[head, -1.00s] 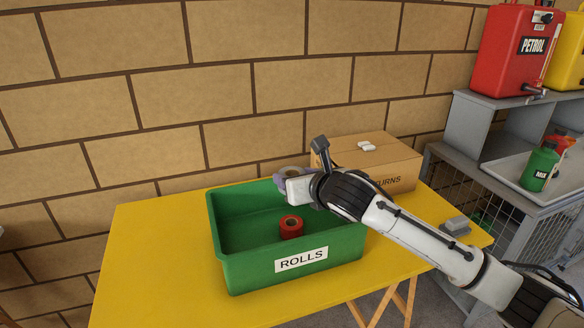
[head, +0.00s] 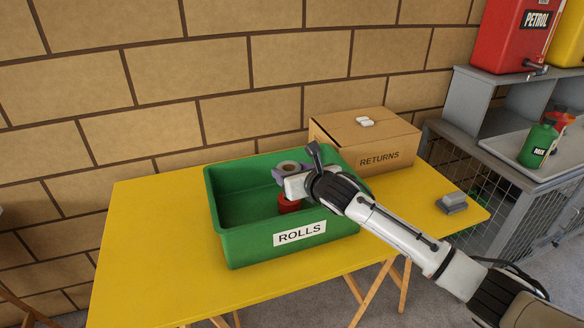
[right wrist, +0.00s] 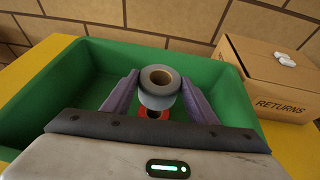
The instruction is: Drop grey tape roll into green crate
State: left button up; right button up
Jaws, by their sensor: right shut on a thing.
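The grey tape roll (right wrist: 160,86) is held between the purple fingers of my right gripper (right wrist: 160,92), which is shut on it. In the head view the grey tape roll (head: 288,167) and the right gripper (head: 290,172) are over the right part of the green crate (head: 257,245), which is labelled ROLLS. A red roll (head: 288,205) lies inside the crate, below the grey one and partly hidden by the gripper. The red roll also shows in the right wrist view (right wrist: 153,113), mostly covered by the grey roll. My left gripper is not in view.
The crate stands on a yellow table (head: 150,235). A cardboard RETURNS box (head: 385,158) is behind it to the right. A grey block (head: 452,203) lies near the table's right edge. Grey shelving (head: 480,120) with cans stands at right. The table's left side is clear.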

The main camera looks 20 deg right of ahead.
jog(key=o, duration=1.1)
jog(key=shift+o, duration=0.4)
jog(key=shift+f, duration=0.1)
jog(key=shift+s, duration=0.1)
jog(key=v, duration=1)
